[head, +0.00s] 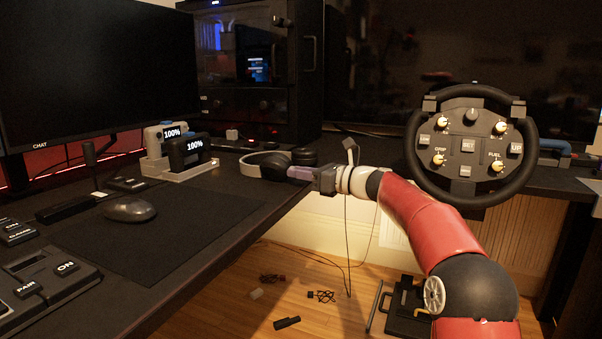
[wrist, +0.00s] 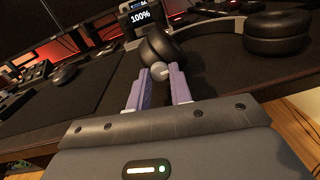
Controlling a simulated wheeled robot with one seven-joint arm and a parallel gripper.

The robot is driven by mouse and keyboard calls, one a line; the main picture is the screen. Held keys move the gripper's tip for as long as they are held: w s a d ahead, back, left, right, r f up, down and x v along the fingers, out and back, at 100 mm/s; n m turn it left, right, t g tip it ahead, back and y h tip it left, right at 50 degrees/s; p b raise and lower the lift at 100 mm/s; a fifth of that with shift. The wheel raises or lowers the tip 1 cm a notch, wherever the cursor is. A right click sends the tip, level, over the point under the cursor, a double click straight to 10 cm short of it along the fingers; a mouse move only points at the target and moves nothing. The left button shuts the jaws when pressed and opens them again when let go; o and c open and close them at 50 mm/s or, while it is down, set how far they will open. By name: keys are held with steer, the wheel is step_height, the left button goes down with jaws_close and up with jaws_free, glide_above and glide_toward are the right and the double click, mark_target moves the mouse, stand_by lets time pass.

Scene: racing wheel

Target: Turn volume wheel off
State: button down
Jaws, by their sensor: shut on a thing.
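The dark headphones (head: 262,165) lie on the desk at its right edge, with a grey headband. In the wrist view one black ear cup (wrist: 158,48) is straight ahead of my gripper and the other ear cup (wrist: 278,32) is at the upper right. The volume wheel (wrist: 158,71), a small grey round knob, sits at the near side of the first ear cup. My gripper (wrist: 160,76) has its purple fingers on either side of this wheel, shut on it. In the head view my gripper (head: 297,172) reaches the ear cup from the right; the wheel is hidden there.
A charging dock (head: 178,172) with two units reading 100% stands behind the headphones. A mouse (head: 130,209) lies on the dark desk mat (head: 140,240). The desk edge runs just below my gripper.

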steer(key=n, duration=0.9)
steer(key=shift+g, duration=0.3)
steer(key=n+b, duration=0.1)
steer(key=n, duration=0.3)
steer(key=shift+w+n+b, duration=0.1)
steer(key=shift+n+b, duration=0.65)
steer(key=shift+n, duration=1.25)
steer(key=c, duration=1.3)
jaws_free()
steer(key=shift+o, duration=0.2)
steer(key=shift+r, duration=0.1)
